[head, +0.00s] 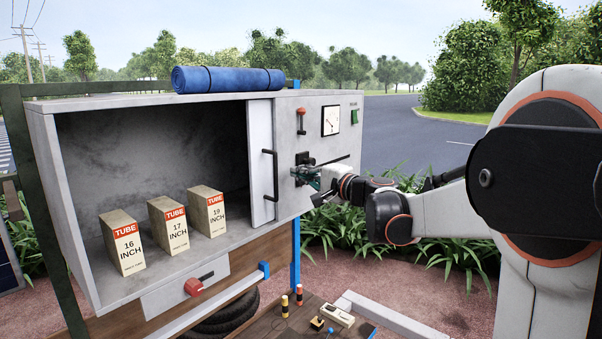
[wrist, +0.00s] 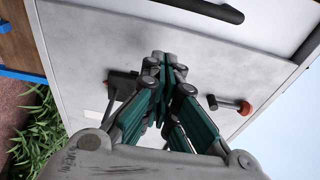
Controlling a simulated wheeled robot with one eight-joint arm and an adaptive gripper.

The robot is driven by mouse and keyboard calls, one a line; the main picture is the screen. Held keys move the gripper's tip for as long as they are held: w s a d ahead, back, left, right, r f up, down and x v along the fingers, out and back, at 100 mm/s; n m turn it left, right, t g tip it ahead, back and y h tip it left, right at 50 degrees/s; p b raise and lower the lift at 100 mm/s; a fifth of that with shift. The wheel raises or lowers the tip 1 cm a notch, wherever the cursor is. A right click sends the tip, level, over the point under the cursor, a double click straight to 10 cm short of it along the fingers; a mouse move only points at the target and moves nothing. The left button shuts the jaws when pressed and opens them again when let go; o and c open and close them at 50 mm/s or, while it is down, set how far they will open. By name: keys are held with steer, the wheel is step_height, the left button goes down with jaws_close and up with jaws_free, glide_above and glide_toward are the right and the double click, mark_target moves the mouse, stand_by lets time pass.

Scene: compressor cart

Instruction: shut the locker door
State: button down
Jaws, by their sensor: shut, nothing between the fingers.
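The locker (head: 150,135) stands open at the front, with its grey interior showing. Its pale door (head: 261,125) is a narrow upright panel at the right end of the opening, with a black vertical bar handle (head: 274,175). In the wrist view the door (wrist: 270,18) and part of the handle (wrist: 210,8) show along the top. My gripper (head: 297,171) is right of the handle, in front of the grey control panel. In the wrist view its green fingers (wrist: 165,68) are shut and empty, pointing at the panel. I cannot tell whether they touch it.
Several things sit on the panel: a red-knobbed lever (head: 301,120), a gauge (head: 330,120) and a green switch (head: 354,116). Three tube boxes (head: 168,226) stand inside the locker, left of the door. A blue roll (head: 228,79) lies on top. A red-handled drawer (head: 185,284) is below.

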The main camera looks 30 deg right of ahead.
steer(key=shift+x, duration=0.85)
steer(key=shift+w+a+r+p, duration=0.1)
steer(key=shift+w+a+p, duration=0.05)
steer(key=shift+a+p, duration=0.15)
steer(key=s+a, duration=0.1)
steer(key=s+a+p, duration=0.1)
steer(key=shift+a, duration=0.35)
steer(key=shift+s, duration=0.1)
steer(key=shift+s+a, duration=0.1)
